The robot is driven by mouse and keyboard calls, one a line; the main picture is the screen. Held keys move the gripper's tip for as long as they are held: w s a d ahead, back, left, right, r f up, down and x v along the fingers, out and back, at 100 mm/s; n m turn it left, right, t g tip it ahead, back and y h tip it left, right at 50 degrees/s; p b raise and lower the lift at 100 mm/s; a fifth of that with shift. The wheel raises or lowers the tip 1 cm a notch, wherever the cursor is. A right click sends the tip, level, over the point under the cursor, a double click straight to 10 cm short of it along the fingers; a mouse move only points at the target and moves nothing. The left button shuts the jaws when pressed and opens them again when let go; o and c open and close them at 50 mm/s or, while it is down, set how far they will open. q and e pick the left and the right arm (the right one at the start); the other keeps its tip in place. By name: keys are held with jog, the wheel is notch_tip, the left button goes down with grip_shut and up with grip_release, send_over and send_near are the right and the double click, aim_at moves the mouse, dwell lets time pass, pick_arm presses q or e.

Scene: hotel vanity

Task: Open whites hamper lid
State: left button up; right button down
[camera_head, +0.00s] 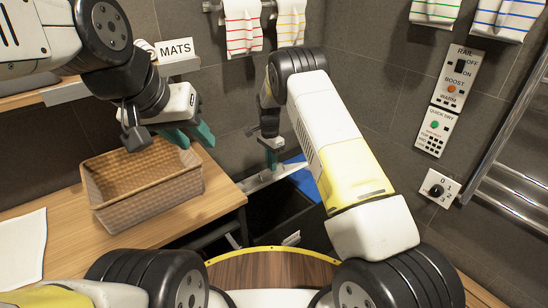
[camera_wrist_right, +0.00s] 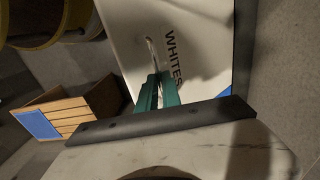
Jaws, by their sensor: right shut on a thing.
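The whites hamper's pale lid, marked WHITES, fills the middle of the right wrist view (camera_wrist_right: 195,30). A thin metal handle (camera_wrist_right: 150,48) stands out from it. My right gripper (camera_wrist_right: 157,92) is shut on this handle. In the head view my right gripper (camera_head: 271,152) points down at the lid (camera_head: 262,180), which shows as a narrow pale strip. A dark opening (camera_head: 265,207) shows in front of the strip. The lid's exact angle is hard to tell. My left gripper (camera_head: 188,135) is open and empty over the woven basket (camera_head: 150,197).
The basket stands on a wooden counter (camera_head: 205,220), with a white cloth (camera_head: 22,245) at its left. A blue patch (camera_head: 304,180) lies right of the lid. A metal towel rail (camera_head: 510,180) and switch panels (camera_head: 449,90) are on the right wall. Striped towels (camera_head: 242,25) hang behind.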

jog(key=shift+w+a, duration=0.15)
jog(key=shift+a, duration=0.3)
jog(key=c, duration=1.5)
grip_release()
jog(key=shift+f, duration=0.15)
jog(key=shift+d, duration=0.15)
